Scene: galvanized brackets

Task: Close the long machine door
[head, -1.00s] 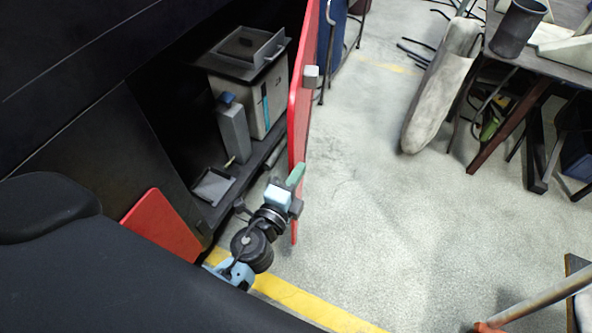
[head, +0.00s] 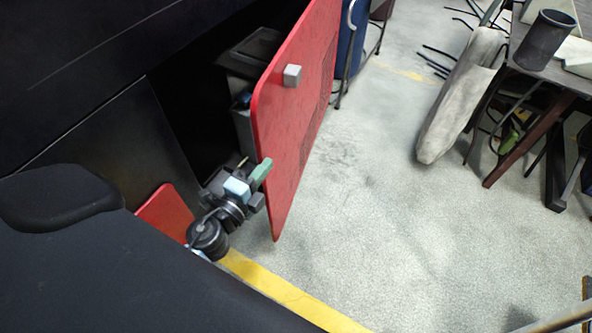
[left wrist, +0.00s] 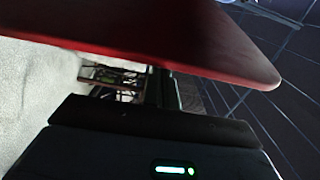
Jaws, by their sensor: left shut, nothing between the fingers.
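The long machine door is a red panel (head: 292,125) with a small grey block (head: 292,75) on its face. It stands partly open at an angle to the dark machine (head: 110,125). My left gripper (head: 262,171) is shut and empty, with its green tip overlapping the door's near edge in the head view; I cannot tell whether they touch. In the left wrist view the door (left wrist: 160,35) spans the top, close above the gripper. The door hides part of the machine's interior. My right gripper is not in view.
A smaller red panel (head: 165,212) is at the machine's lower left. A yellow line (head: 290,297) runs along the floor. The floor right of the door is clear. A table with a dark cup (head: 545,38) and a pale long object (head: 460,95) are at the right.

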